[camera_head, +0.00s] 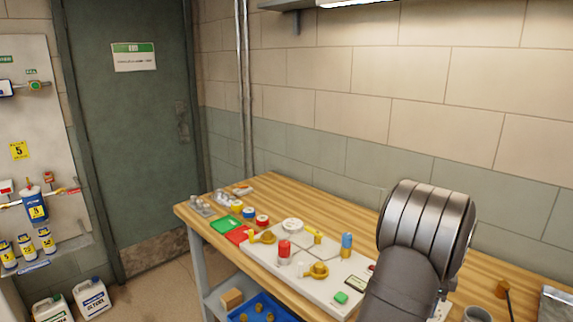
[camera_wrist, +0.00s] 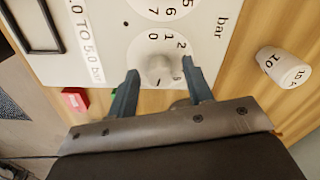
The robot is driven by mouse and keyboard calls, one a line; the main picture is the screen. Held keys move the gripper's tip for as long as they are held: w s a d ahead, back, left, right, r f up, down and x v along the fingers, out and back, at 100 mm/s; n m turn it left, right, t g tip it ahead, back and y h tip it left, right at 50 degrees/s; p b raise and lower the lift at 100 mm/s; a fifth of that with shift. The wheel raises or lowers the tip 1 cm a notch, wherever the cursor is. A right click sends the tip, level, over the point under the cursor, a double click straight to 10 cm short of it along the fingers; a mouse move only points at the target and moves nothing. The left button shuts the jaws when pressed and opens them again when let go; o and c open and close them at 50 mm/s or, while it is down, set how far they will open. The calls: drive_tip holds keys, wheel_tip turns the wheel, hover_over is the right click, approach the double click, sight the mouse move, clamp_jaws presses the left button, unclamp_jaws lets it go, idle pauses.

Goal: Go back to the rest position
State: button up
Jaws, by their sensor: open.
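My gripper (camera_wrist: 160,68) shows in the wrist view, with its two dark fingers apart. A pale round knob (camera_wrist: 158,71) on a numbered white dial shows between the fingertips. I cannot tell whether either finger touches it. The dial sits on a white panel (camera_wrist: 105,30) marked "bar". In the head view my grey arm covers the right front of the bench, and the gripper itself is hidden there.
The wooden bench (camera_head: 330,205) holds a white board with a red-capped post (camera_head: 284,252), a blue post (camera_head: 347,245) and yellow fittings. A white numbered cylinder (camera_wrist: 284,66) stands right of the panel. A red block (camera_wrist: 74,99) is left of my fingers. The wall is behind.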

drive_tip(key=n, duration=1.3)
idle(0.5)
